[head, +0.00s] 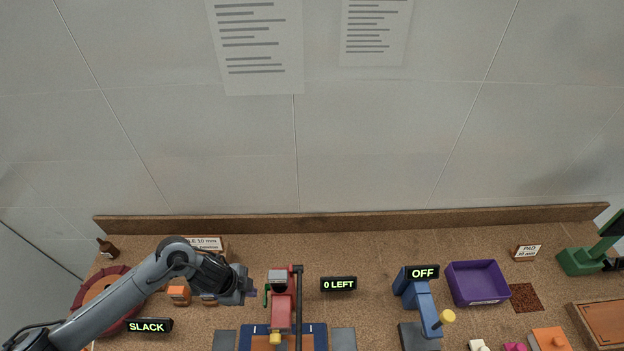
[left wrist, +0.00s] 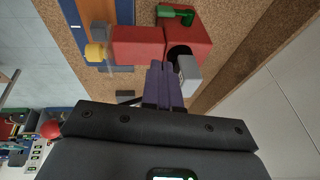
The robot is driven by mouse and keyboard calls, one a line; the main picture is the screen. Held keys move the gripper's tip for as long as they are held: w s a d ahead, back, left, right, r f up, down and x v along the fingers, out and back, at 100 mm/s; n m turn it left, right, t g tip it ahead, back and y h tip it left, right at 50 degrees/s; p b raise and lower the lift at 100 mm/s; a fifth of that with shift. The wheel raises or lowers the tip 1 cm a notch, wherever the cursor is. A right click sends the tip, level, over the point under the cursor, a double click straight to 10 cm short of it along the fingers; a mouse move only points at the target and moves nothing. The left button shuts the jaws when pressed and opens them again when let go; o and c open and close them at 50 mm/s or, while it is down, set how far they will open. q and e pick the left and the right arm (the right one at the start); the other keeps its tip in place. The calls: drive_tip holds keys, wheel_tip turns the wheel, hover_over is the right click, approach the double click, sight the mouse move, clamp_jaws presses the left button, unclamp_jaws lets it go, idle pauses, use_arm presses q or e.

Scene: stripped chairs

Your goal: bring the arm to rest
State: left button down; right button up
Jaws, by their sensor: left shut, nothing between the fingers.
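My left arm comes in from the lower left in the head view, and its gripper (head: 250,292) is just left of a red device with a grey top (head: 281,305). In the left wrist view the purple fingers of the gripper (left wrist: 163,70) are together with nothing between them. The red device (left wrist: 140,42) lies just beyond the fingertips there, with a green handle (left wrist: 175,14) and a yellow knob (left wrist: 95,53). Whether the fingers touch it I cannot tell. My right gripper is not in view.
A round dark-red tray (head: 122,273) and orange blocks (head: 179,295) are near my left arm. A blue device (head: 423,305) under an OFF sign, a purple bin (head: 478,268) and a green device (head: 582,262) stand to the right. A low ledge (head: 360,218) runs along the back wall.

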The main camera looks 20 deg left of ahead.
use_arm(q)
drive_tip(key=s+d+r+n+t+p, duration=0.1)
drive_tip(key=s+d+r+n+t, duration=0.15)
drive_tip(key=d, duration=0.35)
drive_tip(key=s+d+r+n+t+p, duration=0.1)
drive_tip(key=d+r+n+t, duration=0.1)
drive_tip(key=d+r, duration=0.35)
drive_tip(key=s+a+r+n+g+y, duration=0.1)
drive_tip(key=s+a+n, duration=0.2)
drive_tip(key=s, duration=0.4)
drive_tip(key=s+a+r+n+g+y+p, duration=0.1)
drive_tip(key=s+a+n+g, duration=0.1)
drive_tip(key=s+a+n, duration=0.2)
drive_tip(key=s+n, duration=0.2)
drive_tip(key=s, duration=0.1)
drive_tip(key=shift+s+a+y, duration=0.15)
drive_tip(key=shift+a+y, duration=0.05)
drive_tip(key=shift+y, duration=0.2)
